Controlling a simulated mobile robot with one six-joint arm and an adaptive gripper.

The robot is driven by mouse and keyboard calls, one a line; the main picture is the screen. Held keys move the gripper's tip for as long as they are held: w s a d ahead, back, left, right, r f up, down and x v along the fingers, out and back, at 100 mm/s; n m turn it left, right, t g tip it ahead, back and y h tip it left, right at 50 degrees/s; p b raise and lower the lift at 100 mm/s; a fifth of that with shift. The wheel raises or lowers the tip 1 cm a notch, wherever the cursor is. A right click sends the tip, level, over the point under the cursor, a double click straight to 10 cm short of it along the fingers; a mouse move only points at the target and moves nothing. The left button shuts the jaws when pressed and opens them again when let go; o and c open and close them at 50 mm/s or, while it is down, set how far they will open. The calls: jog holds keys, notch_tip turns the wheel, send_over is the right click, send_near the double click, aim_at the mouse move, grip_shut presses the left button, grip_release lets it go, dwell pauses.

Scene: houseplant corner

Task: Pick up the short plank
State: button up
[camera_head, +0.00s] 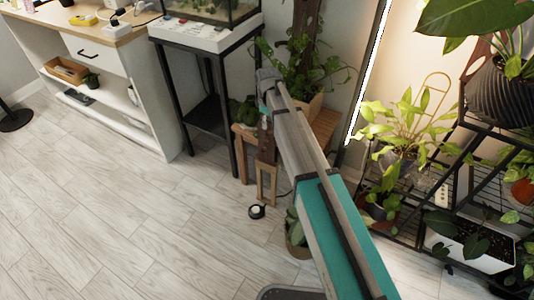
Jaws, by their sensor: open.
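My gripper (264,108) shows only as a small, unclear shape below my wrist, in front of the stool. Its jaws are open, but its fingertips are hard to make out. My forearm hides part of the stool and what lies behind it.
A potted plant with a dark wooden support (304,30) stands on the stool. A tank on a black stand (236,120) is to the left. A black metal plant rack (455,185) is to the right. Open floor (110,210) spreads left.

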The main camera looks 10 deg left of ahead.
aim_at(268, 130)
jog(key=shift+a+f+b, duration=0.1)
jog(key=shift+f+b, duration=2.05)
jog(key=shift+f, duration=0.25)
grip_shut()
